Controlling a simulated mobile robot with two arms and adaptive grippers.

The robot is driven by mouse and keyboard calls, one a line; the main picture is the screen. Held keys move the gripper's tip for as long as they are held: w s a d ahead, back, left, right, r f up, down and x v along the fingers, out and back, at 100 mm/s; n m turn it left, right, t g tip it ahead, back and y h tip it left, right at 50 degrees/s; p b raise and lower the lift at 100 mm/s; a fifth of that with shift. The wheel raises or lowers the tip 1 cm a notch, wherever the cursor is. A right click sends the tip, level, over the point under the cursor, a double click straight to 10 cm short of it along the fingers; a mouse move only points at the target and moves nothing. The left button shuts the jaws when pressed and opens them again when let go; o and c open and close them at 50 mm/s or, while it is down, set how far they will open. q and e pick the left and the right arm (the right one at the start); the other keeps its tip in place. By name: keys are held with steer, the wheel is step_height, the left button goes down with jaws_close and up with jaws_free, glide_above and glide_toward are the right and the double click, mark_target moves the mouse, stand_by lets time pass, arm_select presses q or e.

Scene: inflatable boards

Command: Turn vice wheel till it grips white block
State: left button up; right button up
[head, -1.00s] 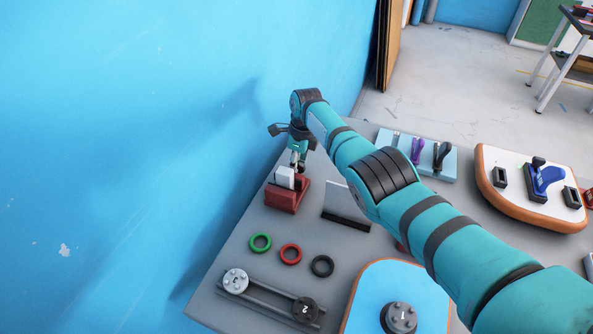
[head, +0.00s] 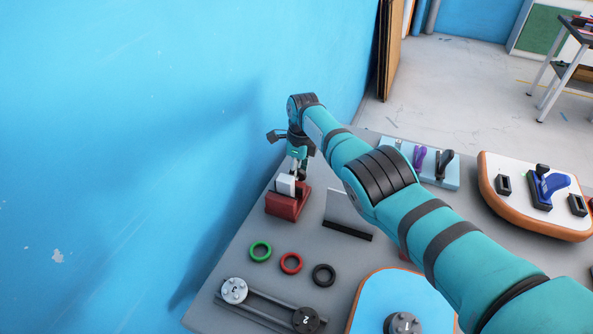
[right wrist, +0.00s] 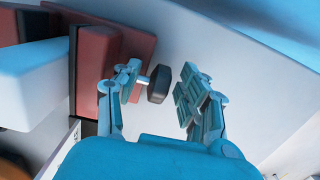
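The red vice (head: 287,205) stands at the far left end of the grey table, against the blue wall. The white block (head: 286,183) sits upright in the vice; in the right wrist view it is the pale block (right wrist: 35,82) at left. The vice wheel is the dark knob (right wrist: 159,84) on a short light shaft. My right gripper (head: 299,167) reaches down behind the vice. In the right wrist view its fingers (right wrist: 160,72) are apart, with the wheel between them, and a gap shows to the right finger. My left gripper is out of view.
A thin upright plate (head: 347,212) stands right of the vice. Green (head: 261,251), red (head: 291,263) and black (head: 324,274) rings lie in front. A pale blue tool holder (head: 444,171) and a white board (head: 530,205) are to the right. The wall is close on the left.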

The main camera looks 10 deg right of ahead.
mark_target(300, 171)
step_height(300, 171, up, 12)
steer(key=shift+s+d, duration=0.4)
steer(key=shift+d, duration=0.05)
steer(key=shift+f, duration=0.1)
stand_by(0.5)
